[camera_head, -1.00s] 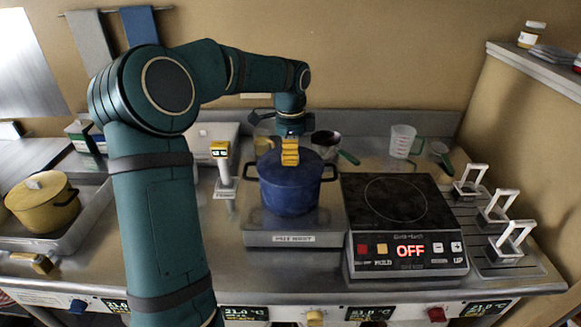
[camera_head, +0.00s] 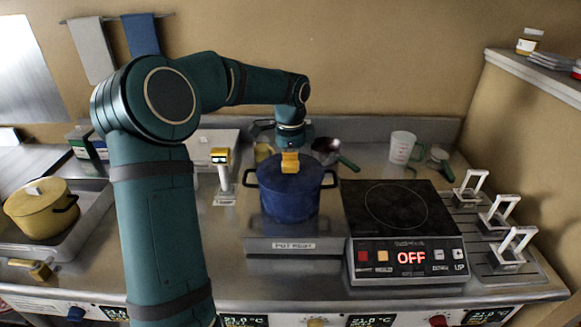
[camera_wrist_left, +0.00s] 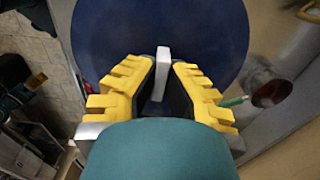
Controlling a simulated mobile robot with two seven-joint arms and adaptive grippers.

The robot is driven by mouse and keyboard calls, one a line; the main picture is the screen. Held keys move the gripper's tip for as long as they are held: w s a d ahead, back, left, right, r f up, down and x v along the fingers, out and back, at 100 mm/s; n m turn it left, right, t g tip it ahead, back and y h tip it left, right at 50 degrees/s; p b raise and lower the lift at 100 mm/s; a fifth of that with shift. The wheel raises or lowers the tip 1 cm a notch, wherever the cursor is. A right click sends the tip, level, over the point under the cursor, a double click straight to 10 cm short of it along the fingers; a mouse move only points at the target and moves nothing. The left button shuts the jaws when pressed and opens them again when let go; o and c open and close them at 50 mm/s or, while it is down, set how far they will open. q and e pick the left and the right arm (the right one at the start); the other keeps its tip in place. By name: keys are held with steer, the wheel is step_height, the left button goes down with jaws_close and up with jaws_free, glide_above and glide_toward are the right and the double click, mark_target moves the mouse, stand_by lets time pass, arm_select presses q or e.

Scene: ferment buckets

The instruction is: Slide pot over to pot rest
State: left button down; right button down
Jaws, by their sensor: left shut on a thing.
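My left gripper (camera_head: 290,166) comes down from above at the top of the pot. In the left wrist view, its yellow fingers (camera_wrist_left: 162,75) are shut on a pale lid knob (camera_wrist_left: 163,58), with the blue lid (camera_wrist_left: 110,35) spread out beyond. The gripper partly hides the knob. My right gripper is in neither view.
The burner (camera_head: 398,205) beside the pot rest reads OFF. A yellow pot (camera_head: 38,212) stands on a tray at the left. A dark saucepan (camera_head: 325,150) and a measuring jug (camera_head: 402,147) stand behind. White-handled racks (camera_head: 508,245) are at the right.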

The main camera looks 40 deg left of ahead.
arm_select(q)
step_height(320, 180, up, 9)
steer(key=shift+r+p, duration=0.1)
steer(key=shift+p, duration=1.2)
steer(key=shift+a+p, duration=0.1)
steer(key=shift+p, duration=0.2)
steer(key=shift+f+p, duration=0.3)
steer(key=shift+f, duration=0.5)
step_height(320, 180, down, 4)
steer(key=b, duration=0.4)
steer(key=shift+f+b, duration=0.7)
steer(key=shift+f, duration=0.4)
steer(key=shift+p, duration=0.6)
